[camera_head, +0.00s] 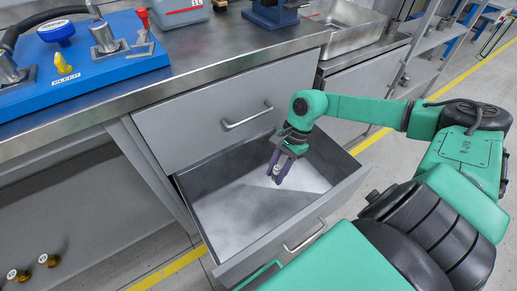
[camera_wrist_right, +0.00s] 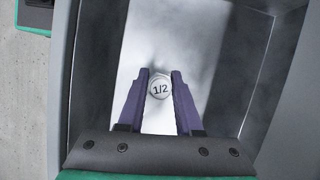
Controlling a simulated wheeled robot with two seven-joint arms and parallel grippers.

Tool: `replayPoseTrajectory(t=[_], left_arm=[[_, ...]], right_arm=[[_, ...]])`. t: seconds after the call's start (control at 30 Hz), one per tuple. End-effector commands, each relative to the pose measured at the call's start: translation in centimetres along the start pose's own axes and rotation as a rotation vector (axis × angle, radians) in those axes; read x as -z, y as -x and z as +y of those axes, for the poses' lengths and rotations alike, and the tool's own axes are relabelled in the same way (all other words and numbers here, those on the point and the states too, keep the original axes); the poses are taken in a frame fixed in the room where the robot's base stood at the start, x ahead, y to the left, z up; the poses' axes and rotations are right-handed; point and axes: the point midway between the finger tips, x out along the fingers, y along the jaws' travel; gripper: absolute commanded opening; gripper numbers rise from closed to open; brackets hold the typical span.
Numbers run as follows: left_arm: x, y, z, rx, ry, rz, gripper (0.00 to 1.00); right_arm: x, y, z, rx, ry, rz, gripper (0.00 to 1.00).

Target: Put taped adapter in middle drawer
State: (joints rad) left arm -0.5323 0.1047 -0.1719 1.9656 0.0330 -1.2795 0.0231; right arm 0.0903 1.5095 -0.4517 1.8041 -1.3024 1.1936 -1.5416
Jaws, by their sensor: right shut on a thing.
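My right gripper (camera_head: 280,172) reaches down into the open middle drawer (camera_head: 225,215), below a closed top drawer (camera_head: 215,110). In the right wrist view, the gripper (camera_wrist_right: 160,88) is shut on a small round adapter (camera_wrist_right: 160,90) with a pale end marked "1/2". The adapter is between the fingertips, over the drawer's pale floor (camera_wrist_right: 150,45). Its tape cannot be made out clearly. I cannot tell whether the adapter touches the drawer floor. The rest of the drawer looks empty. My left gripper is not in view.
A steel worktop (camera_head: 225,50) runs above the drawers. Several brass fittings (camera_head: 49,260) with pale ends sit at the lower left. Shelving stands at the right.

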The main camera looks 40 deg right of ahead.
Motion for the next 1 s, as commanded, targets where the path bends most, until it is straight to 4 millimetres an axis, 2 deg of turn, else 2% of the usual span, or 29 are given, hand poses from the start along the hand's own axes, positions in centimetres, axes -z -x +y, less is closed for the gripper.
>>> replayPoseTrajectory(t=[0.17, 0.4, 0.43, 0.5, 0.8, 1.0], left_arm=[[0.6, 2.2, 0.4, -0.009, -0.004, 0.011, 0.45], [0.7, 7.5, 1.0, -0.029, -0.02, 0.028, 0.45], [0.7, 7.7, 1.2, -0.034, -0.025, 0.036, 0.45], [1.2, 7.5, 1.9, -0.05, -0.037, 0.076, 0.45], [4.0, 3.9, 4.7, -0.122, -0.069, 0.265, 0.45], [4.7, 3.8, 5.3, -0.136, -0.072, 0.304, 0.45]], right_arm=[[1.1, -3.2, 0.0, 0.004, -0.024, -0.007, 0.0], [4.3, -10.8, 0.0, 0.004, -0.023, -0.005, 0.0], [4.7, -11.7, 0.0, 0.004, -0.024, -0.006, 0.0], [5.5, -13.4, -0.1, 0.005, -0.022, -0.004, 0.0], [7.4, -17.8, 0.0, 0.004, -0.021, -0.002, 0.0], [7.6, -18.2, 0.0, 0.004, -0.019, 0.0, 0.0]])
